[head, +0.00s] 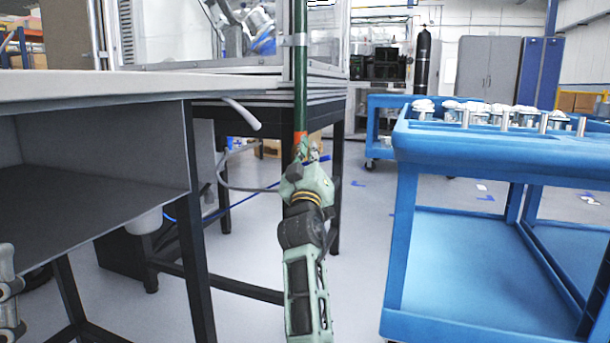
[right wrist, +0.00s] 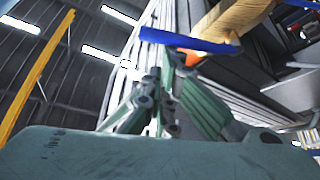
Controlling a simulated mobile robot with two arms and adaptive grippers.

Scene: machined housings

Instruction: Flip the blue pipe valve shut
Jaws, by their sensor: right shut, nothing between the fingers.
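The blue valve handle (head: 319,160) shows in the head view as a short bar across the green vertical pipe (head: 301,80), just below an orange section (head: 299,137). My right gripper (head: 304,152) is right at the valve, shut, and hides much of the valve body. In the right wrist view the blue handle (right wrist: 192,43) lies just beyond the fingertips of the right gripper (right wrist: 168,78), with orange beside it. Nothing is between the fingers. I cannot tell whether they touch the handle. My left gripper's jaws are not in view.
A grey workbench (head: 120,88) with an open shelf stands at the left. A blue cart (head: 480,150) carrying several machined parts stands at the right. A pale hose end (head: 243,114) sticks out near the pipe. The floor between bench and cart is open.

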